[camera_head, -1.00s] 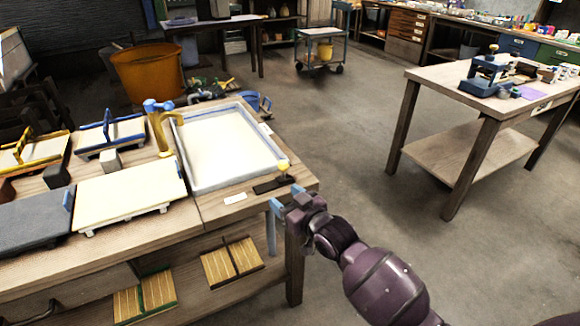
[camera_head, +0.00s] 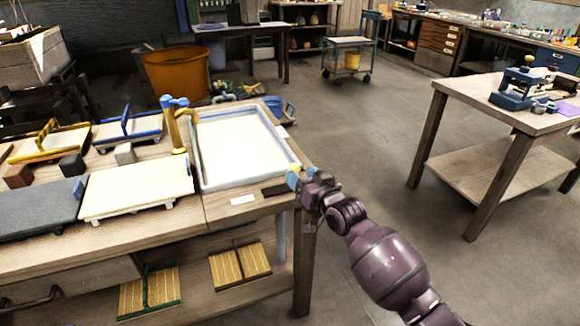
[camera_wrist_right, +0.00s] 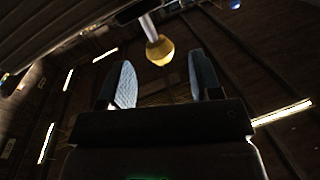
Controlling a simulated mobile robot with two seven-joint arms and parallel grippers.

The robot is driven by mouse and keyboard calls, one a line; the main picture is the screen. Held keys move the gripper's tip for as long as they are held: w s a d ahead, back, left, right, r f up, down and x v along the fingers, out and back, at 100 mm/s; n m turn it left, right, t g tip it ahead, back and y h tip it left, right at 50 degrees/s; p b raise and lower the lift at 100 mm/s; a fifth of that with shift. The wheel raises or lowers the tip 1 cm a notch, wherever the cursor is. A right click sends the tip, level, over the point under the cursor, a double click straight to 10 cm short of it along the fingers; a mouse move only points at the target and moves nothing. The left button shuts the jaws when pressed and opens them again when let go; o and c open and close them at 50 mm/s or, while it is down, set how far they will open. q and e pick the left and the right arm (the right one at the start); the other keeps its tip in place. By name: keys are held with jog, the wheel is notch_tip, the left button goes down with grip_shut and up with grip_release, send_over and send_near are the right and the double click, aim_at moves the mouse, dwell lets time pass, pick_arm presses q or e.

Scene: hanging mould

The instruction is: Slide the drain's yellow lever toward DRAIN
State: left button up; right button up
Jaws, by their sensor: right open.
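The drain's lever has a yellow knob (camera_wrist_right: 160,52) on a pale stem in the right wrist view. It lies ahead of the gap between my right gripper's fingers, with no contact visible. My right gripper (camera_wrist_right: 163,82) is open, its two blue pads apart. In the head view my right gripper (camera_head: 293,180) is at the sink's front right corner and covers most of the lever. The lever's dark base plate (camera_head: 275,188) shows just left of the fingers. A white label (camera_head: 242,199) lies on the bench; its writing is too small to read. My left gripper is out of view.
The white sink basin (camera_head: 240,145) with its grey rim lies behind the lever. A yellow tap with a blue handle (camera_head: 178,125) stands at its left. Framed moulds (camera_head: 135,185) cover the bench to the left. Open floor lies to the right.

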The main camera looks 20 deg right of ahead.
jog(key=x, duration=0.2)
jog(key=b+x, duration=0.1)
jog(key=x, duration=0.1)
jog(key=shift+w+a+f, duration=0.1)
jog(key=shift+w+f, duration=0.1)
jog(key=shift+w, duration=0.05)
jog(key=shift+w+a+r, duration=0.15)
jog(key=shift+w, duration=0.55)
grip_shut()
jog(key=shift+a, duration=0.1)
